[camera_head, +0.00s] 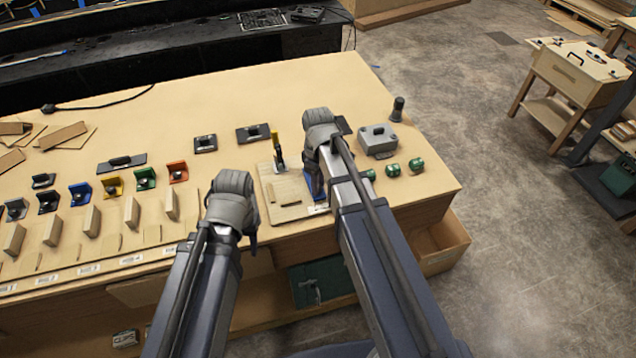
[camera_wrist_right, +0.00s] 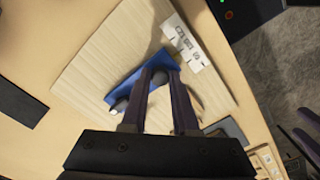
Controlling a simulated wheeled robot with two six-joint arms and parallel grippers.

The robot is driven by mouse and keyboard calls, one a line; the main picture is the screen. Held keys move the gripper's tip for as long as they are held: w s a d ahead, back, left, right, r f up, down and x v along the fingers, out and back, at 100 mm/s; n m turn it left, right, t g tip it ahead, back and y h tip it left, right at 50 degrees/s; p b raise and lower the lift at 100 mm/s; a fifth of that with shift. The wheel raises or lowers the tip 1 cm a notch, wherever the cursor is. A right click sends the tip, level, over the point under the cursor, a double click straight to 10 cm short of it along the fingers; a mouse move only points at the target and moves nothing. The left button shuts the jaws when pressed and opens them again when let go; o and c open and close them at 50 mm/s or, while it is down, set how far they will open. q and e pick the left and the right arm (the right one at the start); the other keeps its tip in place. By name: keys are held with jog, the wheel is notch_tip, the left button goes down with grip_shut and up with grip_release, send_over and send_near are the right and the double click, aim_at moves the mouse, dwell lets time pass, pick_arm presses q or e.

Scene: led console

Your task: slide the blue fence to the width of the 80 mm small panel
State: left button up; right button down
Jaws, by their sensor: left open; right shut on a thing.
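The blue fence (camera_head: 317,190) stands on a light wooden board (camera_head: 272,208) near the table's front edge. My right gripper (camera_wrist_right: 162,82) is shut on the fence at one knob; in the head view this gripper (camera_head: 315,187) partly hides the fence. A white marked scale strip (camera_wrist_right: 187,42) lies beside the fence's end. Small wooden panels (camera_head: 172,204) stand in a row on the left; I cannot tell which is 80 mm. My left gripper (camera_head: 252,240) is open and empty near the front edge.
A grey box (camera_head: 378,140) and green round parts (camera_head: 416,165) stand right of the right arm.

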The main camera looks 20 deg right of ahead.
jog(key=shift+a, duration=1.2)
jog(key=c, duration=0.7)
grip_release()
notch_tip(320, 180, up, 8)
jog(key=p, duration=0.7)
jog(key=shift+f+p, duration=0.1)
jog(key=shift+p, duration=0.3)
